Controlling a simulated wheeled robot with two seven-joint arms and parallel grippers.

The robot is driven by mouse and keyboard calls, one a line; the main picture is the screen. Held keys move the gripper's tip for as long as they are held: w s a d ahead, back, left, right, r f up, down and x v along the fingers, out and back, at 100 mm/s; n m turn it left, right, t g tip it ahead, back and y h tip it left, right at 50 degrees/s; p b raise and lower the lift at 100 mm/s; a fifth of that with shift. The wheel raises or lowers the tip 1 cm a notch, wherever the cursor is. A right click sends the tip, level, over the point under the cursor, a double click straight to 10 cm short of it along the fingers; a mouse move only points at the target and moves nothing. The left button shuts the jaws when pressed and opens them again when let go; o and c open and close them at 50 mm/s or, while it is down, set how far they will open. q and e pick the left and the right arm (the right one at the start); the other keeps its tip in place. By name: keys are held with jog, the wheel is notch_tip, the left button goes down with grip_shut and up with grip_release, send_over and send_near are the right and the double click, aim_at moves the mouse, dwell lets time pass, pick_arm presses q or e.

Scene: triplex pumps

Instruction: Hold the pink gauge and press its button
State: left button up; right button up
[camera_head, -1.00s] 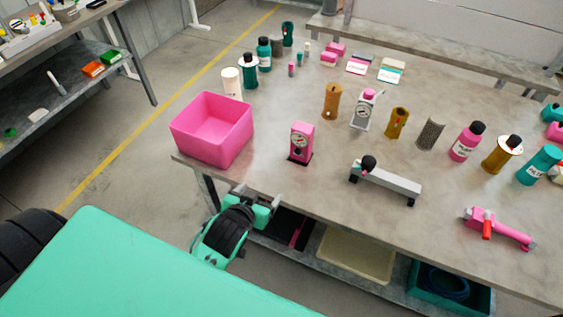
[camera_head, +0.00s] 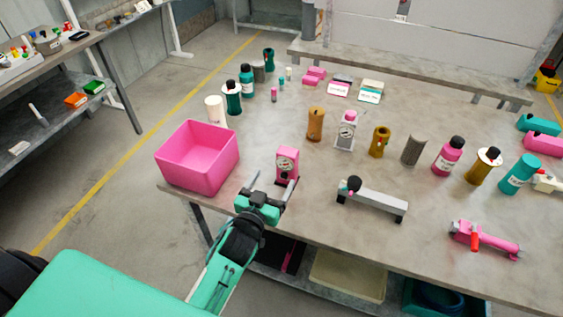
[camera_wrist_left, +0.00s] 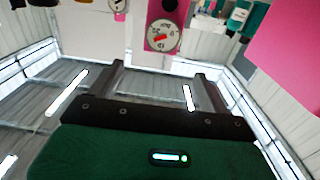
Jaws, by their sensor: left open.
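The pink gauge (camera_head: 287,164) stands upright near the table's front edge, just right of a pink bin. Its round white dial with a red mark shows in the head view. In the left wrist view the pink gauge (camera_wrist_left: 166,28) is at top centre, beyond the finger gap. A dark round spot shows at the picture's top edge; I cannot tell if it is the button. My left gripper (camera_head: 273,187) is open and empty, just in front of the gauge, apart from it. In the wrist view its fingers (camera_wrist_left: 158,80) are spread. My right gripper is not in view.
The pink bin (camera_head: 178,178) stands close left of my gripper. A grey bar device (camera_head: 378,200) and a pink tool with a red handle (camera_head: 487,240) lie to the right. A second, white-faced gauge (camera_head: 346,135) and several bottles and cylinders stand behind.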

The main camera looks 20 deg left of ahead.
aim_at(284, 159)
pick_arm(q)
jog(key=w, duration=0.4)
jog(key=w+p, duration=0.1)
jog(key=w, duration=0.3)
jog(key=w+p, duration=0.1)
jog(key=w, duration=0.3)
jog(key=shift+d, duration=0.25)
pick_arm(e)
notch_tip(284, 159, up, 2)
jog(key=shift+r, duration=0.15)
pick_arm(q)
jog(key=c, duration=1.2)
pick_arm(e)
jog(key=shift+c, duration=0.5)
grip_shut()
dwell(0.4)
